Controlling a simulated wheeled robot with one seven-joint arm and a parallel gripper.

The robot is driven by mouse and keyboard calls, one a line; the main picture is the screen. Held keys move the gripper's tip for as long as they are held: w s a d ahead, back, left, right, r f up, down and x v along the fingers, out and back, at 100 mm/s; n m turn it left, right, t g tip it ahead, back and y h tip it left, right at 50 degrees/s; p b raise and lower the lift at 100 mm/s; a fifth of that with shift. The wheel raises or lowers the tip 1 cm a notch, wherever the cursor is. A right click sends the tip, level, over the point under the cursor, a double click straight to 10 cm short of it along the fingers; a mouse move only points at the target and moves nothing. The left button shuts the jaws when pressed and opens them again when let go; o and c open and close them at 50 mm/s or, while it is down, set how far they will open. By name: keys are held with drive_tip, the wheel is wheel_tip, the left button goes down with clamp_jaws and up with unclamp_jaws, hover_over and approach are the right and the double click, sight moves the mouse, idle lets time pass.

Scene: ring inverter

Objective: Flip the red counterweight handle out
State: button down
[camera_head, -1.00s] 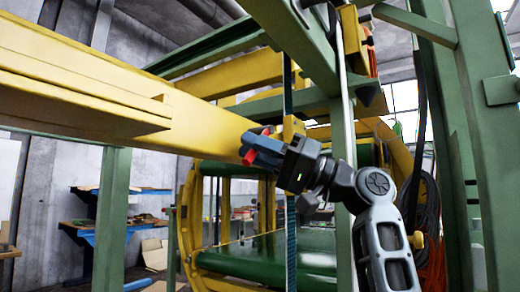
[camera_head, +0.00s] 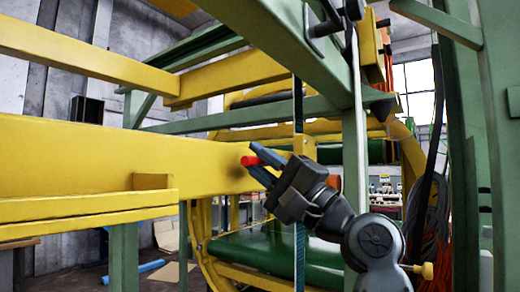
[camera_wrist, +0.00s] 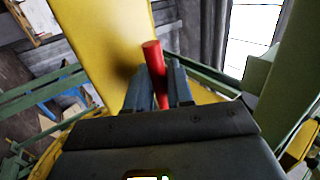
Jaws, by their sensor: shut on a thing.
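The red counterweight handle (camera_head: 250,161) is a short red rod with a rounded end, beside the face of the yellow beam (camera_head: 120,155). My gripper (camera_head: 262,166) is shut on the handle, with its blue-grey fingers on either side of it. In the wrist view the handle (camera_wrist: 154,62) stands up between the two fingertips (camera_wrist: 155,85), tilted a little, and its free end rises past them. The lower part of the handle and its mount are hidden behind the fingers and the gripper body.
A green upright post (camera_head: 354,140) stands close behind my wrist. A green overhead beam (camera_head: 250,45) crosses above. A green roller (camera_head: 275,250) lies below, and a large green column (camera_head: 465,140) stands at the right. A blue cylinder (camera_head: 135,272) lies on the floor.

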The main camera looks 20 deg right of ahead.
sight(264, 164)
drive_tip(key=shift+d+r+m+h, duration=0.2)
drive_tip(key=shift+m+h, duration=0.1)
drive_tip(key=shift+m, duration=0.2)
drive_tip(key=c, duration=1.2)
unclamp_jaws()
drive_tip(key=shift+a, duration=0.1)
drive_tip(key=shift+f, duration=0.1)
drive_tip(key=b+v, duration=0.2)
drive_tip(key=v, duration=0.4)
drive_tip(key=shift+s+f, duration=0.1)
drive_tip(key=shift+f, duration=0.2)
drive_tip(key=shift+s+d+f, duration=0.25)
drive_tip(key=shift+s+d, duration=0.2)
